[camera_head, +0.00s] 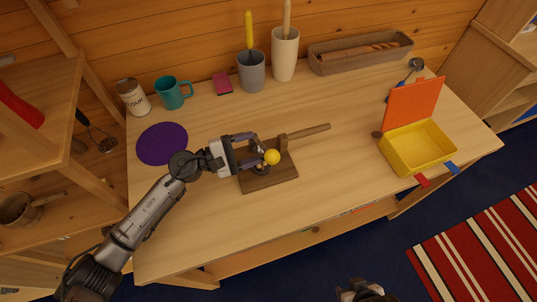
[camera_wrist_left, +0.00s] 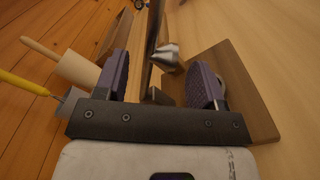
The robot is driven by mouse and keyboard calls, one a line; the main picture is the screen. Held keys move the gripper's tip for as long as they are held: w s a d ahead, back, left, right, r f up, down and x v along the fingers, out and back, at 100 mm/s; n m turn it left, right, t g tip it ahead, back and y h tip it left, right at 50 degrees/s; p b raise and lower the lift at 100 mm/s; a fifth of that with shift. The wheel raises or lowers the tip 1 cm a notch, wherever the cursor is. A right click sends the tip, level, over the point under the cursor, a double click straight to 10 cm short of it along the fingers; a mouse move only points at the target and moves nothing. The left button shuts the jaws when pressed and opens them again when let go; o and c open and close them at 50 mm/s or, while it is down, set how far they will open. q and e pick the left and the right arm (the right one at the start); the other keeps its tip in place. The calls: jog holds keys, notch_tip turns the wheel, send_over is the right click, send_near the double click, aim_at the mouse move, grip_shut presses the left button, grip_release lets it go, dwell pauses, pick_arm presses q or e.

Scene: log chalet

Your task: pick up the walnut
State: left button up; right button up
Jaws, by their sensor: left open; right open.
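A small dark brown round thing, which looks like the walnut (camera_head: 376,134), lies on the table just left of the yellow box. My left gripper (camera_head: 258,150) is open above a wooden board (camera_head: 284,176) with a wooden handle (camera_head: 309,131), well left of the walnut. My right gripper (camera_head: 364,290) shows only partly at the bottom edge, away from the table.
The yellow box (camera_head: 416,150) has its orange lid (camera_head: 413,104) raised. A purple disc (camera_head: 162,144), teal mug (camera_head: 172,92), flour can (camera_head: 132,98), pink item (camera_head: 222,83), two tall containers and a bread basket (camera_head: 360,54) line the left and back.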

pick_arm(q)
jog(key=p+x, duration=0.2)
jog(key=x, duration=0.1)
jog(key=shift+w+d+r, duration=0.1)
jog(key=shift+w+d, duration=0.4)
jog(key=shift+d, duration=0.5)
jog(key=shift+c, duration=0.3)
jog(key=c, duration=1)
grip_shut()
